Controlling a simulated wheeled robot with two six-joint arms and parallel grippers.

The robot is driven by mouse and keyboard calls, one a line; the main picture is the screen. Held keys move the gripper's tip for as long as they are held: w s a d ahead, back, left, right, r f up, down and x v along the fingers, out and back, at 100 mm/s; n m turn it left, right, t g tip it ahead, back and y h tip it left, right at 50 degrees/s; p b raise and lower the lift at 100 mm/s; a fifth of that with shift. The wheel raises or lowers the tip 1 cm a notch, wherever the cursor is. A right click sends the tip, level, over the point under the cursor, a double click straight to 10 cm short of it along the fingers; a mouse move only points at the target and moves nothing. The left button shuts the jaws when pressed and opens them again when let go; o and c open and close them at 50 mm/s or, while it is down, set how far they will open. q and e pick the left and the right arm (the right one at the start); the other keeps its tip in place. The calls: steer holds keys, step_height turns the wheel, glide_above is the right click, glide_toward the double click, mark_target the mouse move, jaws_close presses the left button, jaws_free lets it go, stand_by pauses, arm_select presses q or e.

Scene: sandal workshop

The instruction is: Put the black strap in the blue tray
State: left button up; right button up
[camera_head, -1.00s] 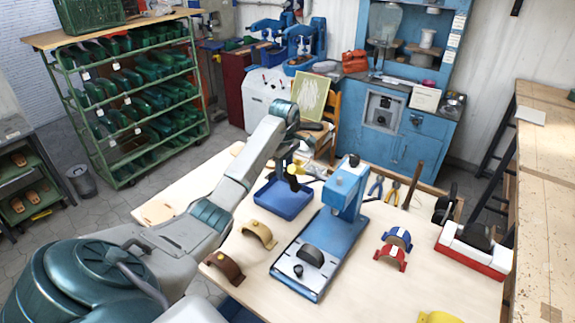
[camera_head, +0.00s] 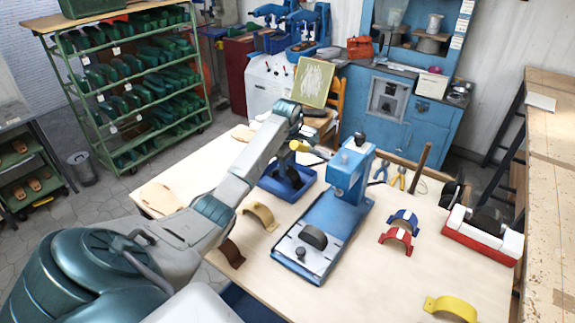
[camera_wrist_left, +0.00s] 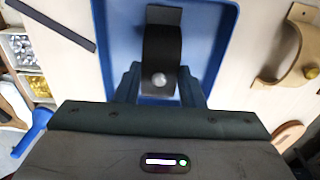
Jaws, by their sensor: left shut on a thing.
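The black strap (camera_wrist_left: 162,45) is a curved band with a silver rivet, held between the fingers of my left gripper (camera_wrist_left: 158,85). In the wrist view it overlaps the floor of the blue tray (camera_wrist_left: 215,55); whether it touches the floor I cannot tell. In the head view the blue tray (camera_head: 284,197) stands on the bench left of the blue press. My left gripper (camera_head: 288,176) reaches down within the tray's outline there, and its fingers are dark and hard to make out. My right gripper is not in view.
The blue press (camera_head: 345,190) stands close right of the tray, with a black rounded piece on its base. A tan strap (camera_head: 260,214) and a brown strap (camera_head: 231,252) lie in front of the tray. Blue, red and yellow straps lie further right.

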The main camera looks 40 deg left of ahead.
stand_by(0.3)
arm_select(q)
steer(key=shift+f+b, duration=0.3)
steer(key=o, duration=1.7)
steer(key=shift+r, duration=0.1)
steer(key=shift+r+p, duration=0.6)
steer(key=shift+r, duration=0.25)
steer(key=shift+r+p, duration=1.5)
steer(key=shift+r, duration=1.15)
